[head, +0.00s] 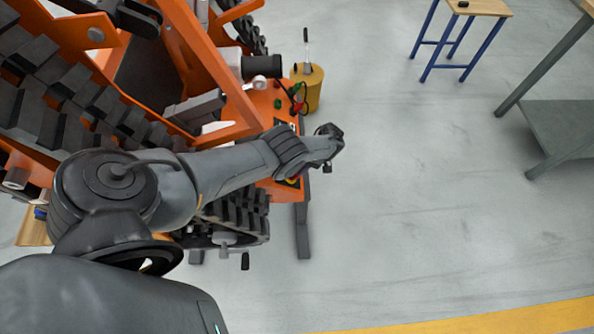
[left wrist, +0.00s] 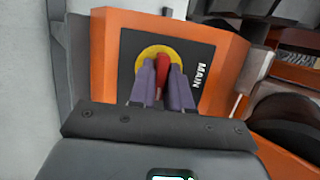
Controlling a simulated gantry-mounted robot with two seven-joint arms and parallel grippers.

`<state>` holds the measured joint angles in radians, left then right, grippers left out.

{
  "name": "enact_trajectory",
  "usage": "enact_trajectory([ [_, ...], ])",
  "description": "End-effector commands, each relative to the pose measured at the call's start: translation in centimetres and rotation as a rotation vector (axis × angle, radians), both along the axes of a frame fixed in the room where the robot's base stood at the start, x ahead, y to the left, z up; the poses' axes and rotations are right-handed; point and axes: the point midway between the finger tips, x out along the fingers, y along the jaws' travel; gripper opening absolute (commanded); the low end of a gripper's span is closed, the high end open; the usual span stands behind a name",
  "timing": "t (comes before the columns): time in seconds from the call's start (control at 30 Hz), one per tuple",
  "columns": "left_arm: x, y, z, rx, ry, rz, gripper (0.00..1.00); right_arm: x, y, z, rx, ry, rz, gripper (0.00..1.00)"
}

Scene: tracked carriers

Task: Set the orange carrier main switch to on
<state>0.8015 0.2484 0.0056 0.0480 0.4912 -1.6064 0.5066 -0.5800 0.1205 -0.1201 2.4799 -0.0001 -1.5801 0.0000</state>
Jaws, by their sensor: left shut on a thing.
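The orange tracked carrier (head: 190,55) fills the left of the head view. In the left wrist view, its main switch is a red handle (left wrist: 162,68) on a round yellow plate (left wrist: 146,57), set in a black panel marked MAIN (left wrist: 199,62) on an orange box. My left gripper (left wrist: 162,80) has its two purple fingers shut on the red handle, one on each side. The handle points roughly along the fingers in that view; I cannot tell its on or off position. My right gripper is not in view.
A yellow canister (head: 308,88) stands beside the carrier's far end. A stool with blue legs (head: 462,45) and a grey table (head: 560,125) stand at the right. The grey floor between is clear, with a yellow stripe (head: 480,320) at the bottom.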

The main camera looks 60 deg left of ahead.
Motion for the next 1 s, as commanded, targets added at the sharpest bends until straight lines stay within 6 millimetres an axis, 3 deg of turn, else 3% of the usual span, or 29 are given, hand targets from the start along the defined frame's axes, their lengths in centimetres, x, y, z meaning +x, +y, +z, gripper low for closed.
enact_trajectory([
  [0.03,0.0,0.0,0.1,0.0,0.0,0.001,0.0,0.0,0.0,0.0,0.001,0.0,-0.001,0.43],
  [0.07,0.0,0.0,0.1,0.0,0.0,0.001,0.21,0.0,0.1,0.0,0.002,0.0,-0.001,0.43],
  [0.2,0.0,0.0,0.0,0.0,0.0,0.001,0.38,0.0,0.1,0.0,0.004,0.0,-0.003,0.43],
  [0.57,0.3,0.0,0.3,0.001,-0.001,0.0,0.38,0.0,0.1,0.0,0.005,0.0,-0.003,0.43],
  [1.0,4.8,0.2,5.0,0.001,-0.003,0.001,0.38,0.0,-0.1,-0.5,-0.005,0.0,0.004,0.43],
])
